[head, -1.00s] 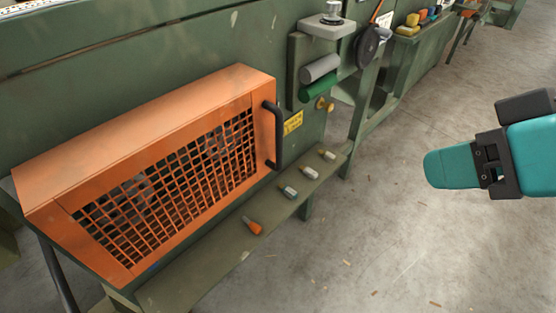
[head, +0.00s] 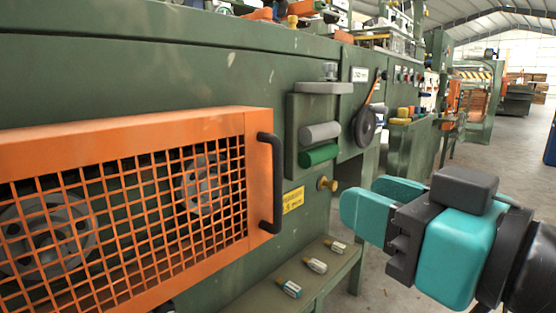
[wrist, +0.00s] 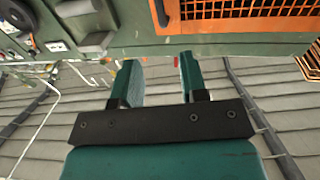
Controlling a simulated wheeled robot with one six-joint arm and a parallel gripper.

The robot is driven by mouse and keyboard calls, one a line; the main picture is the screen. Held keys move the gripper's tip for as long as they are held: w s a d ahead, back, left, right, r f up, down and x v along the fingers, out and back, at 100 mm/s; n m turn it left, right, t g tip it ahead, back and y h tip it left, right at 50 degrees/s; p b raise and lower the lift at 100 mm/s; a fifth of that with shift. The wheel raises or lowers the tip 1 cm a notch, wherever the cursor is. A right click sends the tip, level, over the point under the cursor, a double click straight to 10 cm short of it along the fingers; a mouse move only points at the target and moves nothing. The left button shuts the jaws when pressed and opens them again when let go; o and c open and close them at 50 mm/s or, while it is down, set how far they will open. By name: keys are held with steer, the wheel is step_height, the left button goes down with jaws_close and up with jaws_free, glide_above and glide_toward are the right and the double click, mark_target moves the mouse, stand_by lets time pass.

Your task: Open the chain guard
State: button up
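The chain guard (head: 258,160) is an orange box with a mesh front on the green machine, at the left in the head view. Sprocket-like wheels show behind its mesh, and it looks closed. Its black bar handle (head: 277,185) stands upright on the guard's right end. In the wrist view the guard's mesh (wrist: 250,9) is at the top right and the handle (wrist: 161,12) at top centre. My gripper (head: 372,205) is to the right of the handle, apart from it. In the wrist view its two teal fingers (wrist: 158,80) are spread with nothing between them.
A low ledge (head: 262,302) carries several small bottle-like items. Open floor lies to the right.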

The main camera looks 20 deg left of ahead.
mark_target(281, 165)
steer(key=p+x, duration=1.4)
steer(key=p, duration=0.4)
steer(key=shift+a+r, duration=0.15)
steer(key=shift+r, duration=0.05)
steer(key=shift+w+a+f+p, duration=0.25)
steer(key=shift+w+a+p, duration=0.15)
steer(key=shift+a, duration=0.1)
jaws_close()
